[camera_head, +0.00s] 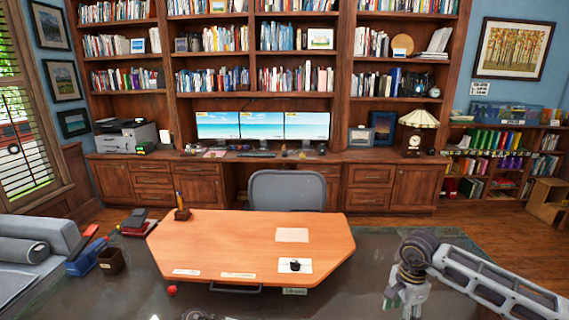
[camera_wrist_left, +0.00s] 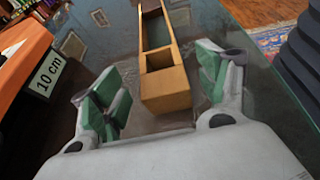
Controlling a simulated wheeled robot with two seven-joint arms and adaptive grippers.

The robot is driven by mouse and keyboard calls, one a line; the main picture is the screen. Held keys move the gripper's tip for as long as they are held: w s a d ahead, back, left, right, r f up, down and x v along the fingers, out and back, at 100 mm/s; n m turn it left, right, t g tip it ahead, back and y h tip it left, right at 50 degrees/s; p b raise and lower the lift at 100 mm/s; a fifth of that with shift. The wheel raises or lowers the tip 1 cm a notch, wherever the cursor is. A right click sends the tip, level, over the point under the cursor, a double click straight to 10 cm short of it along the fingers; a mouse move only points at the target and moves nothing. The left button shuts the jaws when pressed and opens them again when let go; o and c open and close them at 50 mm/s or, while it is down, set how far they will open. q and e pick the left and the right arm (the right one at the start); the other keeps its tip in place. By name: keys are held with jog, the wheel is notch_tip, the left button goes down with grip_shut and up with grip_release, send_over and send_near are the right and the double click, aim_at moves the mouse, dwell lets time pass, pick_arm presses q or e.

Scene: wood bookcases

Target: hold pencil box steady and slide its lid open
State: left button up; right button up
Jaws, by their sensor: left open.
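The pencil box (camera_wrist_left: 165,92) is a long light-wood box in the left wrist view. It lies on dark glass, its near end toward me, with a square open compartment at that end and a longer dark greenish interior beyond. I cannot make out the lid. My left gripper (camera_wrist_left: 162,92) is open. Its green-padded fingers stand to either side of the box's near end, with gaps at both sides. I cannot find the box in the head view.
An orange board (camera_head: 215,240) lies on the glass table (camera_head: 365,275); its edge with a "10 cm" label (camera_wrist_left: 48,74) is left of my left gripper. A pen holder (camera_head: 182,213), a dark wooden cup (camera_head: 111,262) and a red ball (camera_head: 172,290) are at the left.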

pick_arm(q)
jog(key=shift+v, duration=3.35)
jog(key=shift+s, duration=0.15)
